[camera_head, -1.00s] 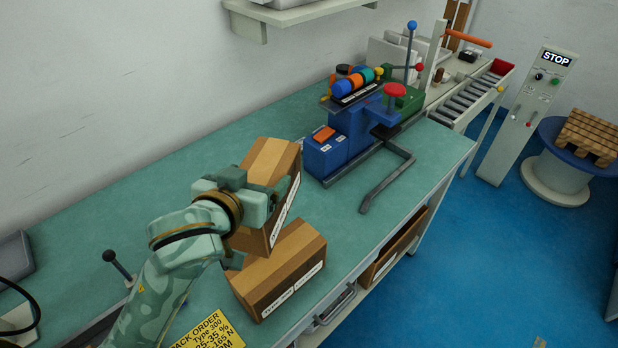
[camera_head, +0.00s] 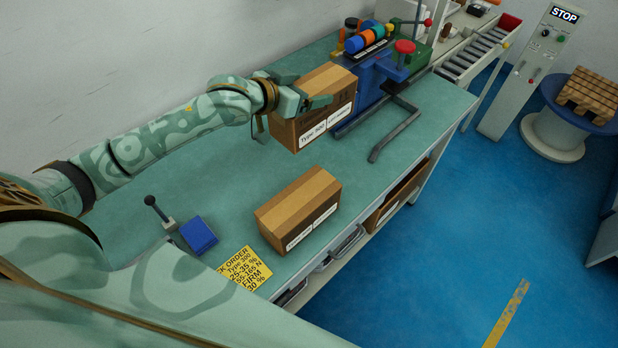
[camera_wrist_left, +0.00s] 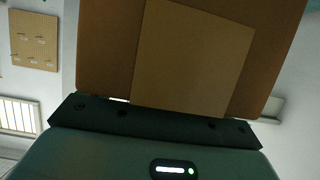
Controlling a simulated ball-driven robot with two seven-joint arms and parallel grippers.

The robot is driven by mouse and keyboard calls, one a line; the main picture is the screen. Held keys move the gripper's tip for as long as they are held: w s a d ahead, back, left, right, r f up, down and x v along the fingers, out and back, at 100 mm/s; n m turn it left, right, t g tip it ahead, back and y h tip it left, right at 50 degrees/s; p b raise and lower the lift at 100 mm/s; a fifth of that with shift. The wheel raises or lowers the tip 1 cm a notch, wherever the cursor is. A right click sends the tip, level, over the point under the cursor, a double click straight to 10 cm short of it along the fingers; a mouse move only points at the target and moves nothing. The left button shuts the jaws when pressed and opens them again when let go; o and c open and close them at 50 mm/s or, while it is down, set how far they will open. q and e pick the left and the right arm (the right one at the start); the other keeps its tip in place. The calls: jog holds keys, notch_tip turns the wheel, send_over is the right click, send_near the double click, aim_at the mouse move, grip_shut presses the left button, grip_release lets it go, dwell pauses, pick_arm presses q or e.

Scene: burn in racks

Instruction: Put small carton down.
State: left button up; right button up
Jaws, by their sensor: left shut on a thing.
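The small carton (camera_head: 326,88), brown with a white label, is held by my left gripper (camera_head: 293,103) at the far part of the green bench, close to the blue machine. One finger shows against the carton's side; the other is largely hidden. I cannot tell whether its underside touches the bench. In the left wrist view the carton (camera_wrist_left: 190,55) fills the space beyond the gripper (camera_wrist_left: 155,112). My right gripper is not in view.
A second carton (camera_head: 298,208) lies on the green bench (camera_head: 225,185) nearer to me. The blue machine (camera_head: 372,78) with a bent grey bar (camera_head: 395,133) stands right of the held carton. A yellow order card (camera_head: 242,270) and a blue block (camera_head: 198,235) lie near the front.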

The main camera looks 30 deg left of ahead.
pick_arm(q)
notch_tip(320, 180, down, 12)
jog(key=b, duration=0.4)
jog(key=shift+r, duration=0.15)
notch_tip(320, 180, down, 6)
jog(key=shift+d+r+b, duration=0.1)
jog(key=shift+r+b, duration=0.05)
jog(key=shift+b, duration=1.1)
jog(key=o, duration=2)
jog(key=shift+f, duration=0.25)
jog(key=shift+c, duration=0.2)
jog(key=shift+r, duration=0.1)
